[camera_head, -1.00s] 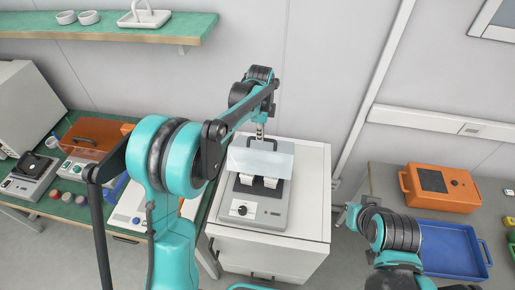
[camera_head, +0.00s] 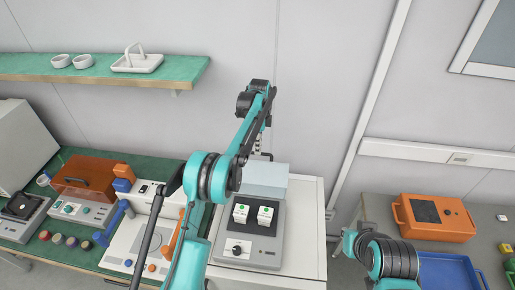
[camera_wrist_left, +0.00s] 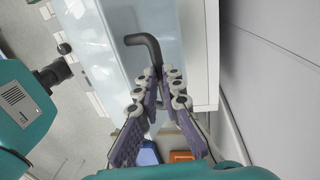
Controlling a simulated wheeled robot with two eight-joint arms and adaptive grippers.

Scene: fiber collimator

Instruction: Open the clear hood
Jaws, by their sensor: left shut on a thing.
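The clear hood (camera_head: 265,178) is at the back of a grey device (camera_head: 248,247) on a white cabinet. It looks raised and tipped back, and the device's front is uncovered. Two white blocks with green marks (camera_head: 241,213) show on the device. My left gripper (camera_head: 257,150) is behind the hood's upper edge, small and partly hidden in the head view. In the left wrist view its fingers (camera_wrist_left: 160,95) are shut on the dark bent handle (camera_wrist_left: 145,40) of the pale, see-through hood. My right gripper (camera_head: 341,244) is low at the right, away from the hood, its fingers too small to read.
A green bench (camera_head: 90,262) with an orange-hooded device (camera_head: 85,180) and small knobs stands at left. A shelf (camera_head: 100,68) hangs above it. At right a grey table holds an orange case (camera_head: 433,217) and a blue tray (camera_head: 450,272). A wall is close behind the cabinet.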

